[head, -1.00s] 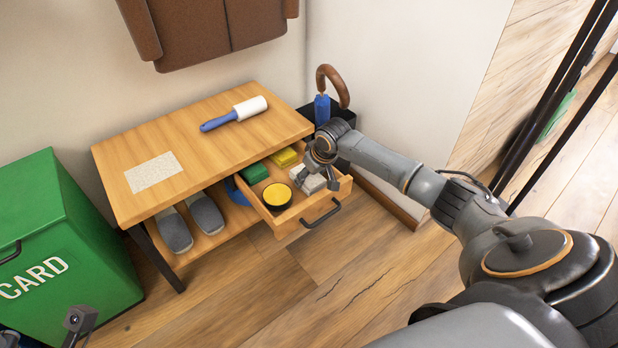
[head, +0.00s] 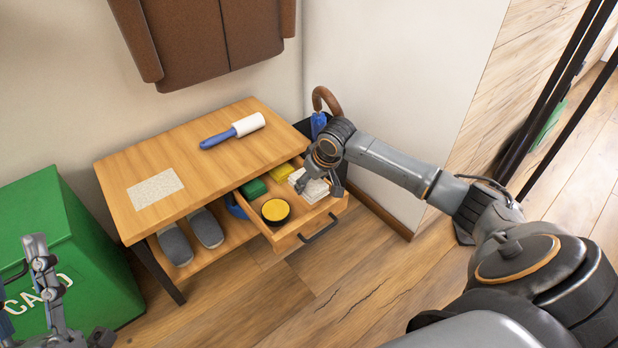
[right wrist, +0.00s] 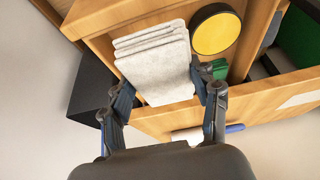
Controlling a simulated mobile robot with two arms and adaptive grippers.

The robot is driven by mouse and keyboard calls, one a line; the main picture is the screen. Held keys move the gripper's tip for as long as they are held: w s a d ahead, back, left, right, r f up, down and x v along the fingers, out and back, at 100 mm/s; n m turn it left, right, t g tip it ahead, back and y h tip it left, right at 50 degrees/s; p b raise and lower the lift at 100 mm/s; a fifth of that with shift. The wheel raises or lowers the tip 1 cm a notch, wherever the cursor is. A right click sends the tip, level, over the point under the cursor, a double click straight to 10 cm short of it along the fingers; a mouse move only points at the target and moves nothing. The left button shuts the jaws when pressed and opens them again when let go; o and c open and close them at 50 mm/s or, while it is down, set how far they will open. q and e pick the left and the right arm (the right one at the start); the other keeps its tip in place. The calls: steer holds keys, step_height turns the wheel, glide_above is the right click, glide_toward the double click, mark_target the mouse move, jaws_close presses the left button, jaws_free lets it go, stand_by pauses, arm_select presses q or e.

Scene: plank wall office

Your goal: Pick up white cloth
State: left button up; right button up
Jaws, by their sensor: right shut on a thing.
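The white cloth (head: 314,189) is a folded light-grey stack at the right end of the open drawer (head: 292,240). In the right wrist view the cloth (right wrist: 155,65) lies between the two fingers. My right gripper (head: 318,186) is shut on it, with the fingers at its two sides. Whether the cloth is clear of the drawer floor I cannot tell. My left gripper (head: 38,262) shows at the far left in front of the green bin; how its jaws stand is unclear.
The drawer also holds a round yellow-topped tin (head: 275,211), a green block (head: 254,188) and a yellow block (head: 281,173). A lint roller (head: 234,131) lies on the bench top (head: 195,160). A dark umbrella stand (right wrist: 93,85) is close beside the drawer. A green bin (head: 70,235) stands left.

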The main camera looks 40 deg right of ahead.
mark_target(313, 191)
steer(key=s+r, duration=0.1)
steer(key=s+a+r+p, duration=0.1)
steer(key=s, duration=0.1)
steer(key=s+r+p, duration=0.1)
steer(key=shift+s+a, duration=0.2)
steer(key=shift+a, duration=0.1)
arm_select(q)
step_height(313, 191, down, 19)
steer(key=w+a+g+y+p, duration=0.2)
steer(key=g+y, duration=0.2)
steer(key=g, duration=0.8)
steer(key=shift+w, duration=0.2)
arm_select(e)
steer(key=s, duration=0.1)
steer(key=s+a+r, duration=0.1)
steer(key=s, duration=0.1)
steer(key=s+a+r, duration=0.1)
steer(key=shift+s, duration=0.4)
arm_select(q)
steer(key=shift+r, duration=0.1)
arm_select(e)
steer(key=shift+o, duration=1.1)
steer(key=shift+c, duration=1)
